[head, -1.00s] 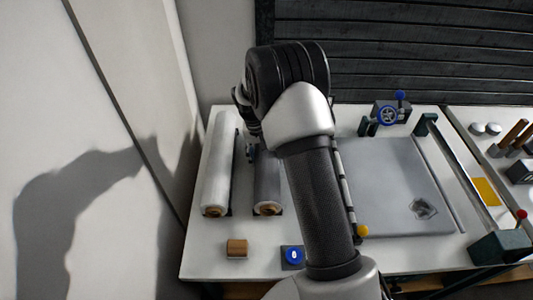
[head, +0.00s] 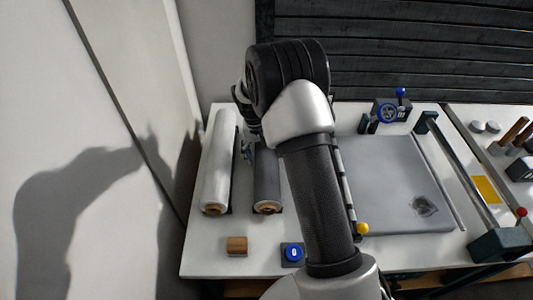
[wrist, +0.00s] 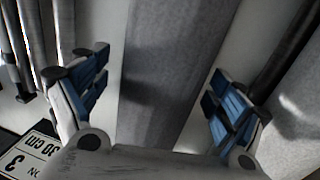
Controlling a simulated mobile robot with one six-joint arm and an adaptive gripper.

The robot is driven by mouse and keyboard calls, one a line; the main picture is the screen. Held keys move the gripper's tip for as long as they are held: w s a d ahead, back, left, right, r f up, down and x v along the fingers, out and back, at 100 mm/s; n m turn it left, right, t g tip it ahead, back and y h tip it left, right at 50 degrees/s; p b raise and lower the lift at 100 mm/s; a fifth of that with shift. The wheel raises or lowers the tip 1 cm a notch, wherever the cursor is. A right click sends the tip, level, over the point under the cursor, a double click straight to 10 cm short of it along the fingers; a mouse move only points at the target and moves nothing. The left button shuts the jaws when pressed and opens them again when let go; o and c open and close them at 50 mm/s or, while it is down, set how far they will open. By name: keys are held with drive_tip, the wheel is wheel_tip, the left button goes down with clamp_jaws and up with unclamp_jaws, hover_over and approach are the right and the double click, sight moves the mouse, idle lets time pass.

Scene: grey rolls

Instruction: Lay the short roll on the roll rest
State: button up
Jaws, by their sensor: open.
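Two rolls lie side by side on the white table in the head view: a pale one (head: 217,165) on the left and a darker grey one (head: 267,182) on the right. The far part of the grey roll is hidden by my arm, so I cannot tell which is shorter. My gripper (head: 247,150) is by the rolls, partly hidden behind my arm. In the wrist view my gripper (wrist: 165,100) is open, its blue-padded fingers apart on either side of a grey roll (wrist: 165,65). Dark supports show beside the rolls' near ends; I cannot tell which is the roll rest.
A wooden block (head: 237,246) and a blue button (head: 293,254) stand near the front edge. A grey board (head: 395,185) covers the table's middle right. In the wrist view, a label (wrist: 28,158) lies lower left and another large pale surface (wrist: 297,110) is close on the right.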

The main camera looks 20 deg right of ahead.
drive_tip(key=r, duration=0.3)
drive_tip(key=a+r, duration=0.1)
drive_tip(key=r, duration=0.3)
drive_tip(key=w+a+r, duration=0.1)
drive_tip(key=r, duration=0.2)
drive_tip(key=shift+r, duration=0.4)
drive_tip(key=shift+a+r, duration=0.1)
drive_tip(key=shift+r, duration=0.45)
drive_tip(key=s+a+r+n+t, duration=0.1)
drive_tip(key=s+a+r, duration=0.1)
drive_tip(key=s+r, duration=0.5)
drive_tip(key=s+a+r+n+t, duration=0.1)
drive_tip(key=s+a+r+t, duration=0.15)
drive_tip(key=s+r, duration=0.5)
drive_tip(key=s+a+n+t+y, duration=0.2)
drive_tip(key=s+a, duration=0.2)
drive_tip(key=s, duration=1.4)
drive_tip(key=shift+a+n, duration=0.15)
drive_tip(key=shift+n, duration=0.15)
